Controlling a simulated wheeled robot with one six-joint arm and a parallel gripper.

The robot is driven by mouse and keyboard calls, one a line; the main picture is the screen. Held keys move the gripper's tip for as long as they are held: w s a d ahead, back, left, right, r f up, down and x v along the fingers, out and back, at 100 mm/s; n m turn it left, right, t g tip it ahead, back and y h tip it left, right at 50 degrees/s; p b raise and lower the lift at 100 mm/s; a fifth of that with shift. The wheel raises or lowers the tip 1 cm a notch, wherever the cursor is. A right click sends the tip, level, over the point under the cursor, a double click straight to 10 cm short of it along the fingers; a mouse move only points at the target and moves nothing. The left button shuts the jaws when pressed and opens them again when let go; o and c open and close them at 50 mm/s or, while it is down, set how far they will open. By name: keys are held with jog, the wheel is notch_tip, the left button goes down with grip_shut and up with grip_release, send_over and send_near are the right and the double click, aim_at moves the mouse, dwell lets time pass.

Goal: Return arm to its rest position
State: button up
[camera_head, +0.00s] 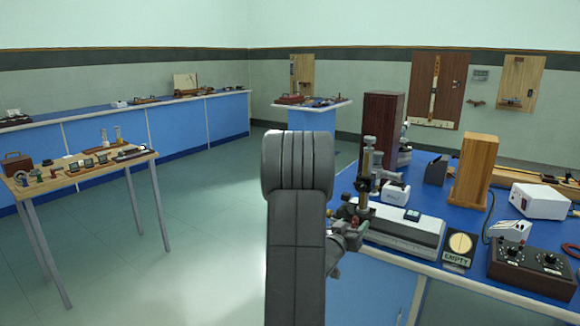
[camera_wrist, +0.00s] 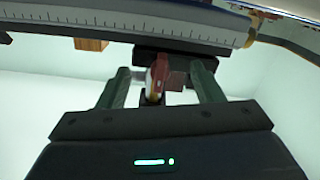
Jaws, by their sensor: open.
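My gripper (camera_wrist: 161,73) shows in the wrist view with its two dark green fingers apart. A small red-brown part with a pale metal edge (camera_wrist: 157,78) sits in the gap between the fingers. Clear space shows on both sides of it, though I cannot tell its depth. A white bar with scale marks (camera_wrist: 120,28) crosses just beyond the fingertips. In the head view my grey arm (camera_head: 297,220) stands upright in the middle, at the front of the blue bench (camera_head: 428,176), and hides my gripper wholly or mostly.
A long grey-white instrument (camera_head: 405,228) lies just right of my arm, with small knobs and fittings near its left end. A dark wooden block (camera_head: 383,130), a light wooden block (camera_head: 473,172) and a brown control box (camera_head: 530,268) stand on the bench. Open floor (camera_head: 205,235) lies left.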

jog(key=shift+m+b, duration=0.4)
jog(key=shift+m, duration=0.8)
